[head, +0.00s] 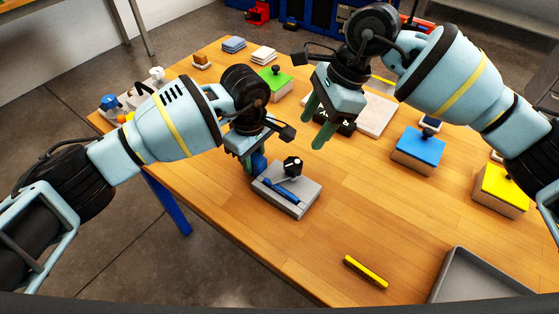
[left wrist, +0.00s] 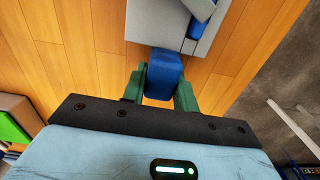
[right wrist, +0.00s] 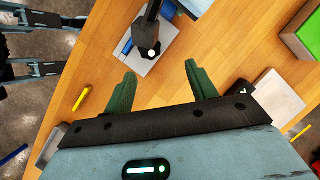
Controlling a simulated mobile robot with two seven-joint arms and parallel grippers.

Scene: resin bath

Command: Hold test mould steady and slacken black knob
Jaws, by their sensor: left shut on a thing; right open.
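The test mould (head: 295,205) is a grey block with a blue bar on top and a black knob (head: 292,166) with a white mark standing at its far side. My left gripper (head: 246,160) is shut on a blue grip block (head: 259,163) at the mould's end; the left wrist view shows this blue block (left wrist: 164,75) between green fingers, against the grey body (left wrist: 150,26). My right gripper (head: 315,122) is open and empty above the table, beyond the mould. In the right wrist view, the black knob (right wrist: 147,38) lies ahead of the spread fingers (right wrist: 160,88).
Blue-topped (head: 418,150), yellow-topped (head: 499,190) and green-topped (head: 272,83) boxes stand around the wooden table. A yellow bar (head: 366,272) and a grey tray (head: 455,262) lie near the front. A pale board (head: 375,116) is behind the right gripper. Table between mould and yellow bar is clear.

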